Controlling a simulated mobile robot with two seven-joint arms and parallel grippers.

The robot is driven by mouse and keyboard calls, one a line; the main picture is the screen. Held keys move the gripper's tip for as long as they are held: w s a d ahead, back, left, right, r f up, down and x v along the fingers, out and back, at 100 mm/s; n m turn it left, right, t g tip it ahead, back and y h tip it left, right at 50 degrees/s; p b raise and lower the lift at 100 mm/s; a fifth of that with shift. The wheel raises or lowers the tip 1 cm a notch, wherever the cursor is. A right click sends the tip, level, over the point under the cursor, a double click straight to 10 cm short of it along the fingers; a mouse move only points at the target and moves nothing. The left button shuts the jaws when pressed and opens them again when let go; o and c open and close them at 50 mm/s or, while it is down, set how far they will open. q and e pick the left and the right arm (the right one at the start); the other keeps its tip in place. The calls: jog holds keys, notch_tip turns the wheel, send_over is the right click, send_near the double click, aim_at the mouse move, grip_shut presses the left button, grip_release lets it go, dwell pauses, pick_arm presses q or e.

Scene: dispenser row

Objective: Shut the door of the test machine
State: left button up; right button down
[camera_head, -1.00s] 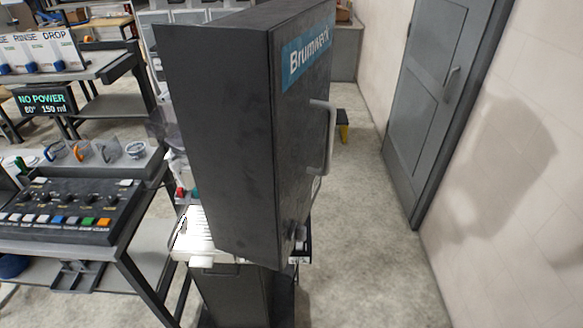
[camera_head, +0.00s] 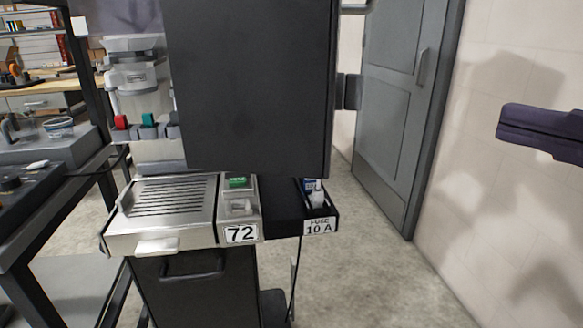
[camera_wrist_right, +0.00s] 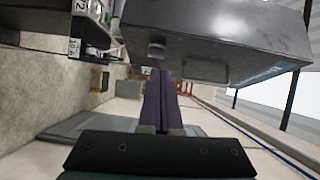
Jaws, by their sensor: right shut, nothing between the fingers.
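The test machine's door (camera_head: 255,85) is a tall, thick dark panel. It stands open in front of part of the machine, and its top is cut off in the head view. It also shows as a dark slab (camera_wrist_right: 215,35) in the right wrist view, with a blue label at its edge. The machine's metal grille tray (camera_head: 165,205) shows below, beside a "72" label. My right gripper (camera_head: 505,126) has purple fingers, shut and empty. It is right of the door, before the wall. In the right wrist view its fingers (camera_wrist_right: 161,75) point toward the slab; contact is unclear.
A small fuse shelf (camera_head: 320,226) marked 10 A juts out right of the tray. A grey room door (camera_head: 400,110) and a pale wall (camera_head: 500,210) stand on the right. A bench (camera_head: 45,225) is on the left. Floor is free at the lower right.

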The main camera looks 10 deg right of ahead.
jog(key=f, duration=0.1)
jog(key=p, duration=0.5)
send_near(335, 92)
jog(key=w+d, duration=0.2)
jog(key=w, duration=0.1)
pick_arm(q)
jog(key=shift+w+a+r+p, duration=0.1)
jog(key=shift+r+p, duration=0.65)
jog(key=shift+r, duration=1.9)
pick_arm(e)
jog(key=shift+m, duration=0.4)
jog(key=shift+w+a+f, duration=0.1)
jog(key=shift+w+a, duration=0.3)
jog(key=shift+a, duration=0.4)
jog(key=shift+w+a, duration=0.4)
jog(key=shift+a, duration=0.35)
jog(key=shift+w+a+f, duration=0.1)
jog(key=shift+w+a, duration=0.25)
jog(key=shift+a, duration=0.45)
